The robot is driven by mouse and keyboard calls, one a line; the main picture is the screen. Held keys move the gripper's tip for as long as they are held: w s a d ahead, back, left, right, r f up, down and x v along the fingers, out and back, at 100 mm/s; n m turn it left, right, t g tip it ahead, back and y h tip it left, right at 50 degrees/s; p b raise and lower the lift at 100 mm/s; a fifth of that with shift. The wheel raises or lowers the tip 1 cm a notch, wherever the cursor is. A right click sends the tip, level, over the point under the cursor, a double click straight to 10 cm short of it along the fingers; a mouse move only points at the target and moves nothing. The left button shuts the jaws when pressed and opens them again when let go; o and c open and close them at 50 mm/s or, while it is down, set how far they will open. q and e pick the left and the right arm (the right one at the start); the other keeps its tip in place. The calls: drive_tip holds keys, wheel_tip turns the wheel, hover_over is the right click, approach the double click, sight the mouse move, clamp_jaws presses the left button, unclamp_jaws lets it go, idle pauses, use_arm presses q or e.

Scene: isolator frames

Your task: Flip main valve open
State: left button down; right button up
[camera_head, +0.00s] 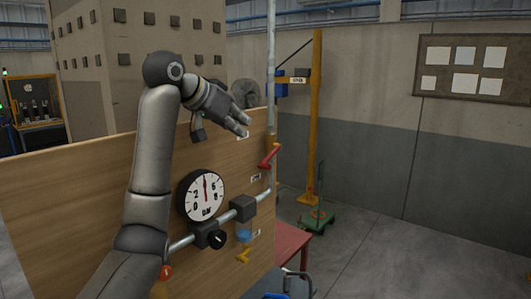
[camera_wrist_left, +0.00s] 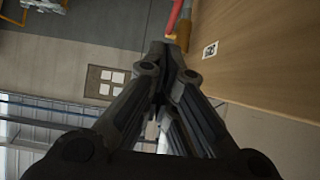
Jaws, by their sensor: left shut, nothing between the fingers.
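The main valve has a red lever handle (camera_head: 269,157) on the vertical pipe at the right edge of the wooden panel (camera_head: 90,190). The lever slants, its upper end to the right. My left gripper (camera_head: 246,127) is shut and empty, above and left of the lever, in front of the panel. In the left wrist view the closed fingertips (camera_wrist_left: 165,45) point toward the red lever (camera_wrist_left: 174,15) and its brass-coloured body (camera_wrist_left: 183,38). I cannot tell whether they touch. My right gripper is not in view.
A round pressure gauge (camera_head: 201,196) and a horizontal pipe with a black knob (camera_head: 218,240) sit lower on the panel. A yellow handle (camera_head: 243,256) is below. A red table (camera_head: 290,243) stands at the lower right. Open floor (camera_head: 390,240) lies to the right.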

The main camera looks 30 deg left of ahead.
use_arm(q)
drive_tip(key=p, duration=0.4)
approach(271, 156)
wheel_tip(271, 156, up, 2)
drive_tip(key=d, duration=0.2)
drive_tip(key=w+f, duration=0.1)
drive_tip(key=w+f+p, duration=0.1)
drive_tip(key=f, duration=0.1)
drive_tip(key=w+f+p, duration=0.1)
drive_tip(key=f, duration=0.1)
drive_tip(key=shift+a, duration=0.1)
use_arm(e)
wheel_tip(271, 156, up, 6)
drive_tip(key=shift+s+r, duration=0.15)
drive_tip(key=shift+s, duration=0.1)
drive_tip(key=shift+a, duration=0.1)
use_arm(q)
drive_tip(key=shift+f, duration=0.1)
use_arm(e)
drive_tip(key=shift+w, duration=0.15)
